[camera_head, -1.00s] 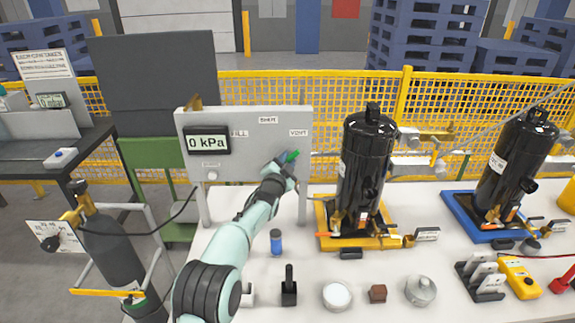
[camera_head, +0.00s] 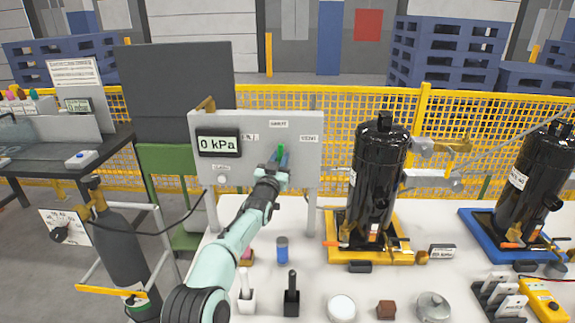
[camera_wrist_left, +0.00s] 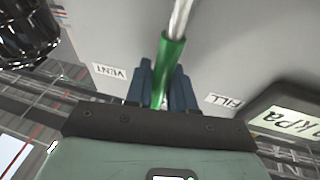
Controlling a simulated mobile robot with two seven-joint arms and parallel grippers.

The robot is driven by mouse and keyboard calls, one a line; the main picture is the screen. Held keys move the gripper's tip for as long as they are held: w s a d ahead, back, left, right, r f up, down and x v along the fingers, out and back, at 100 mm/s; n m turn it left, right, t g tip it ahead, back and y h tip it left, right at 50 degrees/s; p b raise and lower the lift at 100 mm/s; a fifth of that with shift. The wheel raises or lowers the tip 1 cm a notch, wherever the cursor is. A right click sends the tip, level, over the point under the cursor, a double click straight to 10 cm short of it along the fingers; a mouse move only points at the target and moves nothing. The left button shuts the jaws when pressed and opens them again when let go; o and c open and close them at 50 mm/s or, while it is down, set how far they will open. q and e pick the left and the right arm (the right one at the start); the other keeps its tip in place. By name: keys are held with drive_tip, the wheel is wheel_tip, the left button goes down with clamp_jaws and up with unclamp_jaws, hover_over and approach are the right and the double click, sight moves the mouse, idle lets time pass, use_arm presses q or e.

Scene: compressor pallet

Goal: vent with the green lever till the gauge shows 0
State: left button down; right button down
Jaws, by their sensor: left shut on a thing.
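The grey panel (camera_head: 215,125) carries a gauge (camera_head: 218,142) that reads 0 kPa. Its labels are FILL at left, SHUT at top middle and VENT (camera_head: 309,138) at right. The green lever (camera_head: 281,151) stands about upright below SHUT. My left gripper (camera_head: 280,160) is at the lever, partly hiding it. In the left wrist view, the blue fingers (camera_wrist_left: 160,88) are shut on the green sleeve (camera_wrist_left: 172,60), one on each side. The lever's metal rod runs on toward the panel. My right gripper is not in view.
A black compressor (camera_head: 373,185) in a yellow tray stands right of the panel; another (camera_head: 532,175) stands in a blue tray. A blue can (camera_head: 282,250) and several small items lie in front on the white table. A dark gas cylinder (camera_head: 120,245) stands at left.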

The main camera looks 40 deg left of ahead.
use_arm(q)
drive_tip(key=shift+s+a+n, duration=0.1)
drive_tip(key=shift+a+n, duration=0.15)
drive_tip(key=shift+n, duration=0.15)
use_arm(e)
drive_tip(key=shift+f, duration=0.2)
use_arm(q)
drive_tip(key=c, duration=1.1)
unclamp_jaws()
drive_tip(key=shift+o, duration=0.2)
drive_tip(key=b+v, duration=0.4)
drive_tip(key=v, duration=0.9)
drive_tip(key=shift+s+d, duration=0.15)
drive_tip(key=shift+d, duration=0.05)
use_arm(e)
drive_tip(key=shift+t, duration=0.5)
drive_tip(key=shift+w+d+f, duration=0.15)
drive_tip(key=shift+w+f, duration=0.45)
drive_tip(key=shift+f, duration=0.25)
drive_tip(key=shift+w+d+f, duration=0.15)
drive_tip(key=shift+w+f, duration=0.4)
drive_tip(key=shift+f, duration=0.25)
use_arm(q)
drive_tip(key=shift+f, duration=0.1)
